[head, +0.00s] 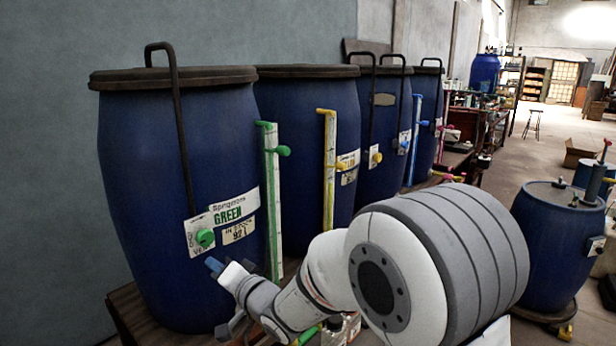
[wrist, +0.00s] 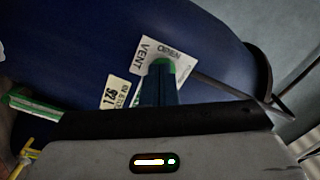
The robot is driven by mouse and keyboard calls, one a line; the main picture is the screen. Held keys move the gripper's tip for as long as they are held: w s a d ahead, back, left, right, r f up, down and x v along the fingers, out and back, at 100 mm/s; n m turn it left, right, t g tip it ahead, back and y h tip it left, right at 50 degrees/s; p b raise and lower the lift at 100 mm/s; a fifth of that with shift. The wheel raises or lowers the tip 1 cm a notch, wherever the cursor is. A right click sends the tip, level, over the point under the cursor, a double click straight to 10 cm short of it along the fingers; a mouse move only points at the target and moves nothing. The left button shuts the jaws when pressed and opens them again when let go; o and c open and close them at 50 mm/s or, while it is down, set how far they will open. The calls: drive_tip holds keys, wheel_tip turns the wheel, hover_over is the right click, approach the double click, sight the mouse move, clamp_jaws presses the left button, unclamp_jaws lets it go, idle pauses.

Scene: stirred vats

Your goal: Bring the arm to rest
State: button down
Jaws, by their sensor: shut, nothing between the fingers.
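My arm reaches in from the lower right of the head view. My gripper (head: 214,264) is shut and empty, its blue fingertips just below and right of the green vent knob (head: 205,238) on the nearest blue vat (head: 150,170). In the wrist view the shut fingers (wrist: 158,88) point at the green knob (wrist: 163,65) on its VENT/OPEN plate and hide its lower part. I cannot tell whether the fingertips touch the knob.
Beside the knob is a GREEN label (head: 228,208). A gauge with a green tap (head: 273,190) stands right of the vat. More blue vats (head: 310,140) with yellow and blue taps line the wooden bench (head: 135,312). A separate blue drum (head: 555,245) stands at right.

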drive_tip(key=s+d+f+h, duration=0.2)
drive_tip(key=d+h, duration=0.9)
drive_tip(key=d, duration=1.1)
drive_tip(key=s+d+f+n+g+h, duration=0.1)
drive_tip(key=s+d+g, duration=0.3)
drive_tip(key=s, duration=0.6)
drive_tip(key=s+d+f+n+g+h, duration=0.1)
drive_tip(key=s+d+f+g, duration=0.1)
drive_tip(key=s+d+g, duration=0.3)
drive_tip(key=s+d, duration=0.3)
drive_tip(key=s, duration=0.3)
drive_tip(key=shift+s+d+f+h, duration=0.2)
drive_tip(key=shift+s+f+h, duration=0.05)
drive_tip(key=shift+h, duration=0.15)
